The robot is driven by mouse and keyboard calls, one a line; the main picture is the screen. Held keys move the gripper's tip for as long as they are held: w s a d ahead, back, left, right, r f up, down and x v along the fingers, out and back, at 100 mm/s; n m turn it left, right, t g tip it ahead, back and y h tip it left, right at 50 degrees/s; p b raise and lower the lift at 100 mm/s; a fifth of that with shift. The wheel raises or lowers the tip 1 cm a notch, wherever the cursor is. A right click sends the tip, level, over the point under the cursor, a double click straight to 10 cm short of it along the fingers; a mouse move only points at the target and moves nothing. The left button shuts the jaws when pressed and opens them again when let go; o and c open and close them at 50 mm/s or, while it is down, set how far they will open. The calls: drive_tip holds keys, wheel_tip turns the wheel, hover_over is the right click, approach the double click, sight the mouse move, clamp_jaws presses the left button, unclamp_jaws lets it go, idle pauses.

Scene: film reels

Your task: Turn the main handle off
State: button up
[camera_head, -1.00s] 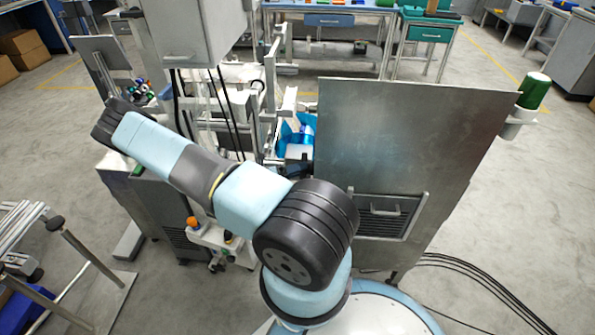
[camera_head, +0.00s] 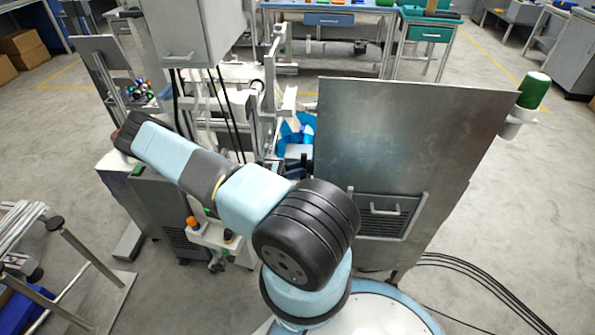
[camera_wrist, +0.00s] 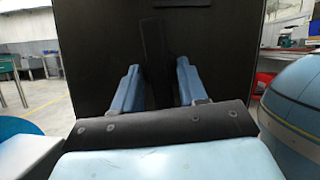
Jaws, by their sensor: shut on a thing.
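In the wrist view, my gripper (camera_wrist: 158,88) has its two blue fingers on either side of a dark upright bar (camera_wrist: 153,50), which I take to be the main handle. The bar stands in front of a large dark panel (camera_wrist: 95,50). My gripper is shut on this bar, though its exact contact with the fingers is hard to make out in the dark.
In the head view, a grey cabinet (camera_head: 195,30) hangs above my arm with cables below it. A metal rack (camera_head: 25,235) is at the left. Open floor lies at the right.

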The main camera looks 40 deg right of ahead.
drive_tip(key=shift+f+m+g+y, duration=0.1)
drive_tip(key=shift+m+g+y, duration=0.35)
drive_tip(key=shift+m, duration=1.05)
drive_tip(key=o, duration=0.7)
drive_tip(key=shift+w, duration=0.1)
drive_tip(key=w+a+f, duration=0.2)
drive_tip(key=w+a, duration=0.8)
drive_tip(key=w, duration=0.2)
drive_tip(key=shift+w+a, duration=0.35)
